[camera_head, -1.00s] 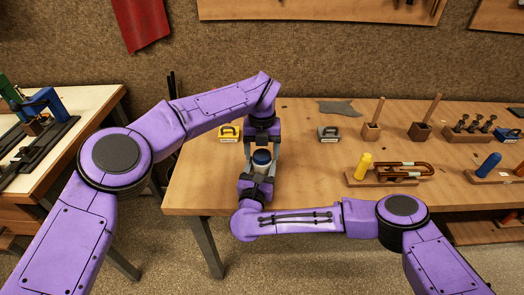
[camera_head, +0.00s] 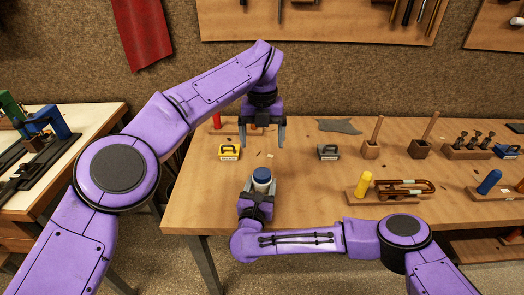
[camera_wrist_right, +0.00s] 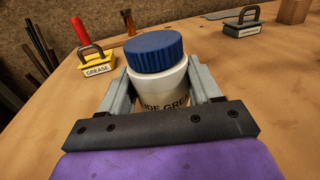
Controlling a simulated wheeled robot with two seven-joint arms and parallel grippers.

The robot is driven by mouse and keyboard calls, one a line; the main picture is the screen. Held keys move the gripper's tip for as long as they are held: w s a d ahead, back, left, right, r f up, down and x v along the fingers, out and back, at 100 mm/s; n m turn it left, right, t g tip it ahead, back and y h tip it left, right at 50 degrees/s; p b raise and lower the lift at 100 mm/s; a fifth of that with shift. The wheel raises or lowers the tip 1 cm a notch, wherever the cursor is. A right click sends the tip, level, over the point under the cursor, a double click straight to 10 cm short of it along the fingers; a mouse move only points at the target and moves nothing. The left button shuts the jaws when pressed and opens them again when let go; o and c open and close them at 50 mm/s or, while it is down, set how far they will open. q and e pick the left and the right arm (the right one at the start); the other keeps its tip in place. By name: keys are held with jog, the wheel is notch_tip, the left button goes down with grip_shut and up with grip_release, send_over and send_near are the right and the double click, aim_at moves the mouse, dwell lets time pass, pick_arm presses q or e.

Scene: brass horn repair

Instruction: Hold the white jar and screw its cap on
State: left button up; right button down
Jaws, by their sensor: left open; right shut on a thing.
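The white jar (camera_head: 262,187) stands upright near the front left part of the bench, with its blue cap (camera_head: 262,175) on top. In the right wrist view the jar (camera_wrist_right: 158,88) shows part of a dark printed label, and the ribbed blue cap (camera_wrist_right: 153,52) sits on its mouth, looking slightly tilted in the picture. I cannot tell how tight it is. My right gripper (camera_head: 258,192) is shut on the jar, one finger on each side (camera_wrist_right: 160,95). My left gripper (camera_head: 263,140) is open and empty, fingers pointing down, above and behind the jar, apart from the cap.
A yellow block labelled grease (camera_head: 229,152) and a grey handled block (camera_head: 328,152) stand farther back. A yellow peg stand with a brass slide (camera_head: 404,188) is to the right. The bench (camera_head: 300,205) right of the jar is clear.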

jog(key=shift+c, duration=0.7)
grip_release()
pick_arm(q)
jog(key=shift+r, duration=0.25)
pick_arm(e)
jog(key=s, duration=0.3)
jog(key=s+a+b, duration=0.1)
jog(key=s, duration=0.2)
jog(key=s+a, duration=0.1)
jog(key=s, duration=0.2)
jog(key=shift+s, duration=0.7)
pick_arm(q)
jog(key=shift+f, duration=0.7)
